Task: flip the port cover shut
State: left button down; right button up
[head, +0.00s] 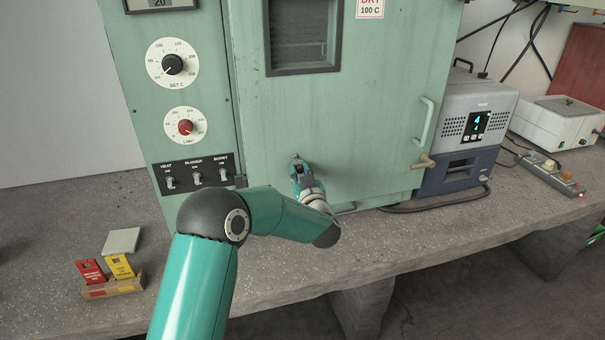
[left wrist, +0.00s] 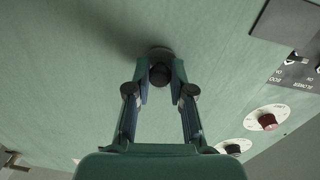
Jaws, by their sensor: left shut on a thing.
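The port cover (head: 295,157) is a small grey round piece low on the green oven door (head: 370,120), mostly hidden by my gripper in the head view. In the left wrist view its grey rim (left wrist: 160,52) shows just beyond my fingertips. My left gripper (head: 301,172) reaches it from below and in front. In the left wrist view my left gripper (left wrist: 160,78) has both fingertips shut on a dark round part of the cover. Whether the cover lies over the port cannot be told. My right gripper is out of view.
The oven's panel carries dials (head: 172,65) and toggle switches (head: 197,178) left of the door. A door handle (head: 427,122) and latch (head: 424,162) stick out at right. A grey-blue unit (head: 465,130) stands beside it. Red and yellow tags (head: 120,266) sit at front left.

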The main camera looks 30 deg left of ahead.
pick_arm(q)
jog(key=m, duration=0.3)
jog(key=shift+s+a+p, duration=0.25)
jog(key=shift+s+p, duration=0.05)
jog(key=shift+s, duration=0.05)
jog(key=c, duration=1)
grip_release()
jog(key=v, duration=1.2)
jog(key=shift+s, duration=0.1)
jog(key=shift+a, duration=0.15)
